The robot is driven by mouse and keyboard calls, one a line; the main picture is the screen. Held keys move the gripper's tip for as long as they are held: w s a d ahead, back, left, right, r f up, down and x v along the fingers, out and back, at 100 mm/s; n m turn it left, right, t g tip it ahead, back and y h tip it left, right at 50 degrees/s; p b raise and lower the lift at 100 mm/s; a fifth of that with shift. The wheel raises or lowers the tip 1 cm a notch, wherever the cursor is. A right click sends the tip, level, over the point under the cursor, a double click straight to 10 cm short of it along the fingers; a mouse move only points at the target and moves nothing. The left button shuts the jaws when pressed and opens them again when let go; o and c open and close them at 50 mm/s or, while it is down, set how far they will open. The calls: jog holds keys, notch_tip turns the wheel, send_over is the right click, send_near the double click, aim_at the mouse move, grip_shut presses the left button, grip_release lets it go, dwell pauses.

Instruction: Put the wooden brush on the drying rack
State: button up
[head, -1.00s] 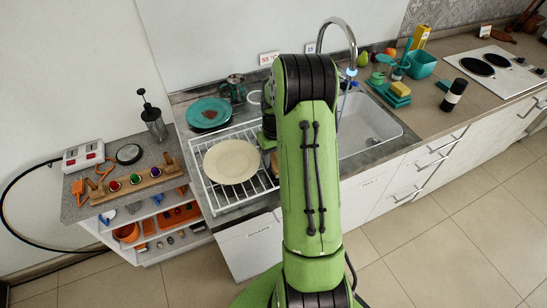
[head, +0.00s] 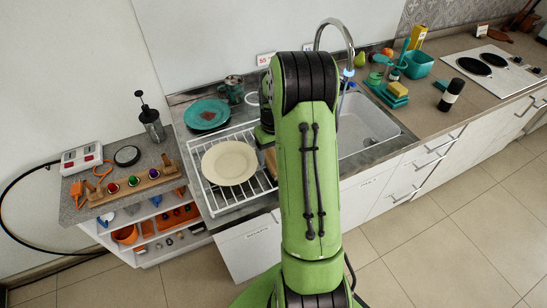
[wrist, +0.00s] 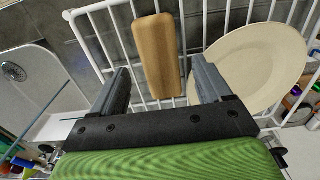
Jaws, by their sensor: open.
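The wooden brush (wrist: 157,55) is a light brown block in the wrist view. It lies over the white wire bars of the drying rack (wrist: 98,42), apparently resting on them. My open gripper (wrist: 160,76) has one finger on each side of the brush's near end, with visible gaps on both sides. In the head view a brown edge of the brush (head: 270,160) shows beside my arm, over the right part of the rack (head: 215,199). My arm hides the fingers and most of the brush there.
A cream plate (head: 229,163) stands on the rack, left of the brush. A teal plate (head: 206,114) and a mug (head: 234,89) are behind. The sink (head: 365,128) and tap (head: 348,45) are to the right. A side shelf (head: 75,207) stands left.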

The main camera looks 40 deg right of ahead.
aim_at(273, 159)
notch_tip(273, 159, up, 9)
jog(key=s+a+r+n+t+h, duration=0.15)
jog(key=s+a+r, duration=0.35)
jog(key=a+r, duration=0.6)
jog(key=s+a+n+t+y, duration=0.1)
jog(key=s+a+t, duration=0.3)
jog(key=s+a, duration=0.8)
jog(key=shift+s+r+n+p, duration=0.35)
jog(key=shift+s+r+p, duration=0.05)
jog(key=shift+s, duration=0.5)
jog(key=shift+y, duration=0.25)
